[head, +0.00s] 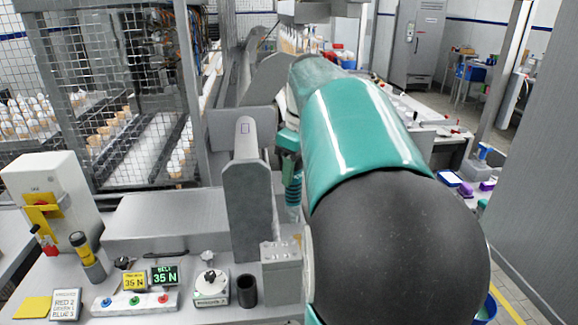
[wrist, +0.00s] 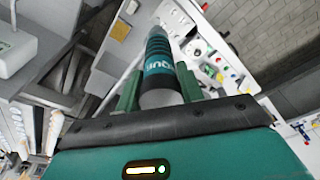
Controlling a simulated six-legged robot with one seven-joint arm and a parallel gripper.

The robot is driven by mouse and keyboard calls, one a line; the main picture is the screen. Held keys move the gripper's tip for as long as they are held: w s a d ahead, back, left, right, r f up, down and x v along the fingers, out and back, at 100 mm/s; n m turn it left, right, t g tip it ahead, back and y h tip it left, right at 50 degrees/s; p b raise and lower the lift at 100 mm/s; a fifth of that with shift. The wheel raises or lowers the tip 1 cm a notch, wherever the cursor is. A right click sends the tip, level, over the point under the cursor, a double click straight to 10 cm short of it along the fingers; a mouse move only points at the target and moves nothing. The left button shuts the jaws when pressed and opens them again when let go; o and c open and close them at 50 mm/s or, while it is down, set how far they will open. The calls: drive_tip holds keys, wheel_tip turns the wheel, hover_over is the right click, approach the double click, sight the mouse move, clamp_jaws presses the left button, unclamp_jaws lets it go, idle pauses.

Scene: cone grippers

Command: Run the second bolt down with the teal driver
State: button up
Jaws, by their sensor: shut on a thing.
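The teal driver (wrist: 160,60) is a dark cylinder with a teal band and pale lettering, pointing away from the wrist camera. My gripper (wrist: 157,80) is shut on it, with a green finger on either side. In the head view the driver (head: 293,190) hangs roughly upright below my gripper (head: 288,145), just right of a grey upright bracket (head: 248,205). A grey block (head: 281,272) stands below it on the bench. My arm covers much of the right side. I cannot make out the bolts or whether the driver's tip touches anything.
On the bench stand a three-button box (head: 135,303), two small displays (head: 165,276), a round dial (head: 211,288), a black cup (head: 247,291) and a yellow-black tool (head: 86,256). A white switch box (head: 60,180) is at left. A mesh cage (head: 110,90) rises behind.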

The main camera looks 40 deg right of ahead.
sight(293, 189)
drive_tip(key=shift+s+f, duration=0.25)
drive_tip(key=shift+f, duration=0.4)
drive_tip(key=shift+w+f, duration=0.35)
drive_tip(key=shift+f, duration=0.5)
drive_tip(key=shift+s+f, duration=0.2)
drive_tip(key=shift+f, duration=0.1)
drive_tip(key=shift+w+a+f, duration=0.1)
drive_tip(key=shift+w+f, duration=0.1)
drive_tip(key=shift+f, duration=0.45)
drive_tip(key=shift+s+f, duration=0.15)
drive_tip(key=shift+f, duration=0.15)
